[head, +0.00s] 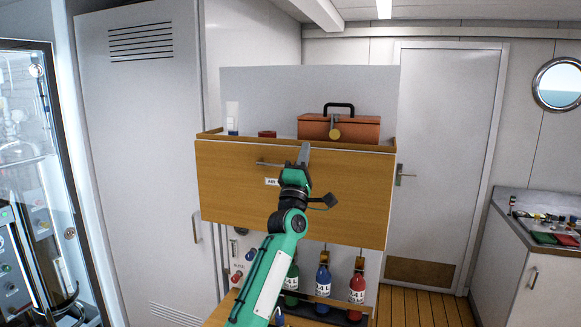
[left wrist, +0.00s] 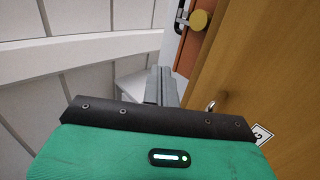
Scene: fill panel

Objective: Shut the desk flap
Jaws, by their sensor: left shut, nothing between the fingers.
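The desk flap (head: 345,200) is a wide wooden panel with a metal bar handle and a small white label. It stands about upright across the front of the wall unit; I cannot tell whether it is fully against it. In the left wrist view the flap's wooden face (left wrist: 245,95) fills the right side. My left gripper (head: 304,152) is shut and empty, in front of the flap near its top edge, beside the handle (head: 268,163). Its fingers also show in the left wrist view (left wrist: 161,86); contact with the flap is unclear. My right gripper is out of view.
Behind the flap's top edge stand an orange-brown case (head: 350,128) and a white tube (head: 232,115). Below are a blue bottle (head: 323,277), a red bottle (head: 357,287) and a green one (head: 292,278). A glass cabinet (head: 50,190) stands left, a counter (head: 515,235) right.

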